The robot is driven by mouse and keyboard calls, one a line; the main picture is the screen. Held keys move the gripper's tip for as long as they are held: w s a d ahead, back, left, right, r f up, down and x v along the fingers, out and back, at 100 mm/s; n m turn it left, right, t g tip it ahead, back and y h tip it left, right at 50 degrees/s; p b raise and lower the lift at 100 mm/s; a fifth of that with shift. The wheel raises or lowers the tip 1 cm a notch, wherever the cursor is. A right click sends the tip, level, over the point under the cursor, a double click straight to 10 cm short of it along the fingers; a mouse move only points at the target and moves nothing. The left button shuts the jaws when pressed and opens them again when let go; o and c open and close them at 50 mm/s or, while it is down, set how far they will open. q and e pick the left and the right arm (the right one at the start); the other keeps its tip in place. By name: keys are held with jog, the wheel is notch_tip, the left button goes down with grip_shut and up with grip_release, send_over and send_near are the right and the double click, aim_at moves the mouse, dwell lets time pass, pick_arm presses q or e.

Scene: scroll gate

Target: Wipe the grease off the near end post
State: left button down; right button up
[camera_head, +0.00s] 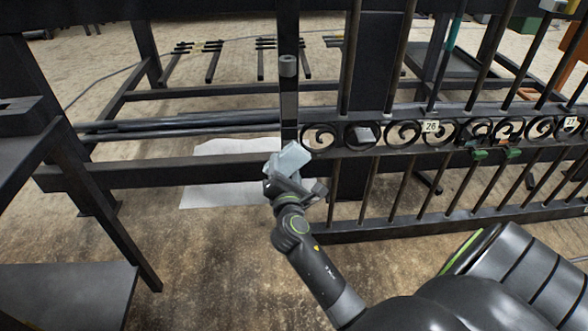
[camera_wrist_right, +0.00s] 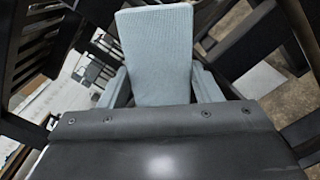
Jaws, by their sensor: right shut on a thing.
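The near end post (camera_head: 289,104) is a dark upright at the left end of the gate, with a grey collar (camera_head: 288,65) near its top. I cannot make out grease on its dark surface for certain. My right gripper (camera_head: 283,178) is shut on a pale blue-grey wiping pad (camera_head: 290,157), in front of the post at about scroll height. The pad hides part of the post; I cannot tell whether they touch. In the right wrist view the pad (camera_wrist_right: 155,50) stands up between the fingers (camera_wrist_right: 157,88). My left gripper is not in view.
The gate's scroll band (camera_head: 375,134) and bars run right from the post, with number tags (camera_head: 430,126) and green clamps (camera_head: 479,153). Dark rails (camera_head: 180,122) lie to the left. A white sheet (camera_head: 215,192) lies on the floor behind. Floor at lower left centre is clear.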

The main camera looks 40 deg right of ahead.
jog(key=shift+w+a+r, duration=0.2)
jog(key=shift+w+a, duration=0.2)
jog(key=shift+a, duration=0.05)
jog(key=shift+r+p, duration=0.15)
jog(key=shift+p, duration=0.2)
jog(key=shift+s+d, duration=0.25)
jog(key=shift+d, duration=0.05)
jog(key=shift+s+d+p, duration=0.35)
jog(key=shift+s+d, duration=0.1)
jog(key=shift+d, duration=0.2)
jog(key=shift+s+d+p, duration=0.35)
jog(key=shift+s+d, duration=0.05)
jog(key=shift+d, duration=0.4)
jog(key=shift+w+a+f, duration=0.15)
jog(key=shift+w+a, duration=0.35)
jog(key=shift+a, duration=0.4)
jog(key=shift+w+a+f, duration=0.1)
jog(key=shift+w+a, duration=0.4)
jog(key=shift+a, duration=0.4)
